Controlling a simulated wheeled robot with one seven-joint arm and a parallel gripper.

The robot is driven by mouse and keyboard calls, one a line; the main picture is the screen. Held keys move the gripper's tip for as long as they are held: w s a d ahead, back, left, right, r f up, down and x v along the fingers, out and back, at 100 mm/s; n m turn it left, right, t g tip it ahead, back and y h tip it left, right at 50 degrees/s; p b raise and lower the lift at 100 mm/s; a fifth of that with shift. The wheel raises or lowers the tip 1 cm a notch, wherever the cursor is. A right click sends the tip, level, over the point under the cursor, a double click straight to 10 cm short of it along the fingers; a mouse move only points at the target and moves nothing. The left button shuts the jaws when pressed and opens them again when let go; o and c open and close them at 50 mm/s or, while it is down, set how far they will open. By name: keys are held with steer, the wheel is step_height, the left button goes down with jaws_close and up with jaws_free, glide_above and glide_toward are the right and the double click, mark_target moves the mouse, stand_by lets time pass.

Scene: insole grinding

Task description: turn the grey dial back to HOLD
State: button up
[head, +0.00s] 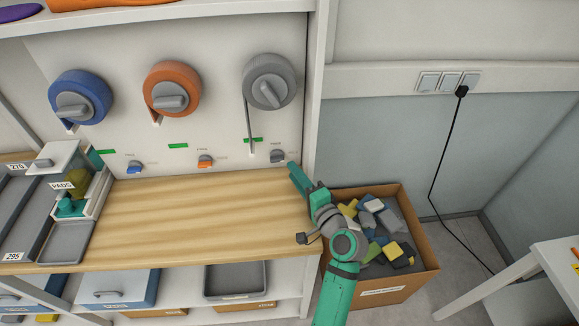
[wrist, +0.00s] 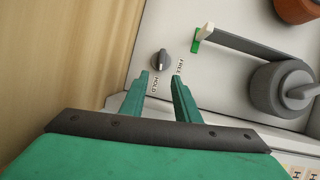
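The grey dial (head: 277,156) is on the white back panel below the grey reel. It also shows in the wrist view (wrist: 160,59), with the labels HOLD (wrist: 155,85) and FREE (wrist: 179,67) near it. Its ridge runs nearly up and down in the wrist picture, with a pale mark at the lower end, towards HOLD; the exact setting is too small to be sure of. My gripper (wrist: 160,82) is open and empty, its green fingertips short of the dial and apart from it. In the head view my gripper (head: 297,178) is at the shelf's right end, below right of the dial.
The grey reel (head: 269,81) has a strap hanging to a green tab. Blue (head: 135,167) and orange (head: 205,161) dials are to the left. A cardboard box (head: 420,258) of offcuts stands right of the shelf, beneath my arm. The wooden worktop (head: 190,215) is mostly clear.

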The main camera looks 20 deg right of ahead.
mark_target(277, 159)
steer(key=s, duration=0.5)
steer(key=shift+s+d+r, duration=0.15)
steer(key=shift+s+d, duration=0.15)
steer(key=shift+s, duration=0.05)
steer(key=o, duration=0.6)
steer(key=shift+a, duration=0.1)
steer(key=shift+w+a+n, duration=0.25)
steer(key=shift+w+n, duration=0.05)
steer(key=w+a+n+g, duration=0.1)
steer(key=n, duration=0.1)
steer(key=w+a+n+g, duration=0.1)
steer(key=a+n, duration=0.1)
steer(key=w+a+n+h, duration=0.1)
steer(key=a+n, duration=0.1)
steer(key=n, duration=0.1)
steer(key=shift+a+r+g, duration=0.15)
steer(key=shift+r+g, duration=0.05)
steer(key=shift+g, duration=0.2)
steer(key=shift+a+r+n+g+h, duration=0.5)
steer(key=shift+r+n+g+h, duration=0.4)
steer(key=shift+r+n+h, duration=1.45)
steer(key=shift+n+h, duration=0.25)
steer(key=shift+n, duration=0.1)
steer(key=x, duration=0.8)
steer(key=shift+w+d+f, duration=0.1)
steer(key=shift+d+f, duration=0.1)
steer(key=shift+f, duration=0.3)
steer(key=shift+w+f, duration=0.2)
steer(key=shift+w, duration=0.3)
